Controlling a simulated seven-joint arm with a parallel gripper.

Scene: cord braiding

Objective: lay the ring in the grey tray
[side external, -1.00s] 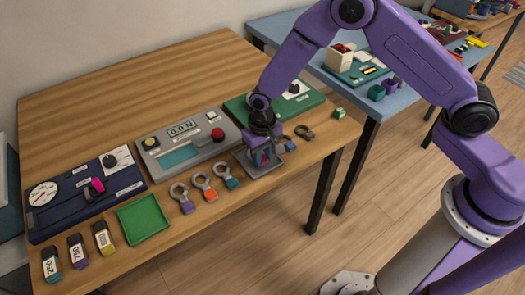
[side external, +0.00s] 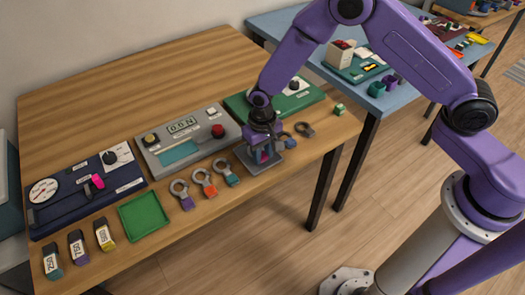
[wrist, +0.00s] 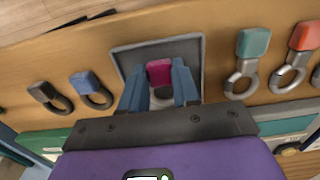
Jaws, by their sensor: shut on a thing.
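The grey tray (side external: 280,160) lies near the front edge of the wooden table, and its rim also shows in the wrist view (wrist: 125,60). My gripper (side external: 263,153) points down over the tray. In the wrist view its blue fingers (wrist: 160,88) are shut on a ring with a magenta tab (wrist: 159,72). The ring is inside the tray's outline, low over its floor. I cannot tell whether it touches the floor. The fingers hide part of its metal loop.
Rings with purple (side external: 187,203), orange (side external: 210,190) and teal tabs (side external: 233,180) lie left of the tray. Blue (side external: 288,143) and black rings (side external: 305,129) lie to its right. A green tray (side external: 145,216) is farther left. Instrument panels (side external: 188,141) stand behind.

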